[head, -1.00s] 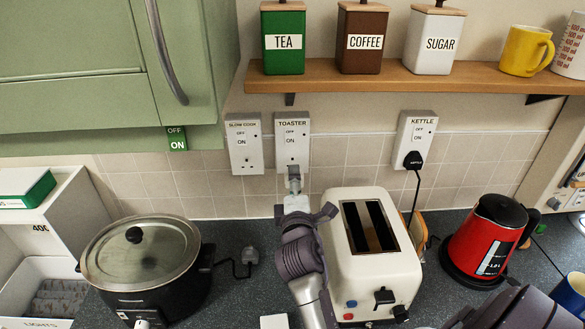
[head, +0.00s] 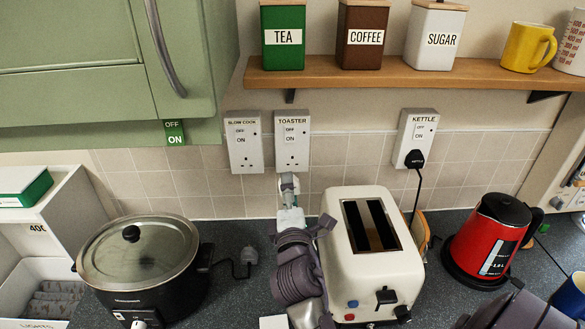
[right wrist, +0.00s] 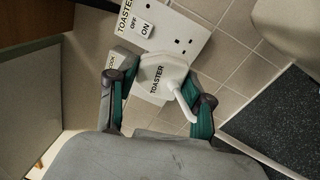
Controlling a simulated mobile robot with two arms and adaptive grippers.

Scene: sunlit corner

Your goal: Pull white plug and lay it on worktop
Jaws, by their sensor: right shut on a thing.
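The white plug, labelled TOASTER (right wrist: 158,76), is between the two green-padded fingers of my right gripper (right wrist: 158,98), which is shut on it. A short piece of white lead bends away from it. The toaster socket (head: 292,142) is on the tiled wall; its pin holes show bare in both views, so the plug is out of it. In the head view the right gripper (head: 288,200) is just below this socket, behind the toaster's left side, and largely hides the plug. The worktop (head: 235,290) is dark and speckled. My left gripper is not in view.
The white toaster (head: 372,262) stands close to the right of my right arm. A red kettle (head: 490,240) is at right.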

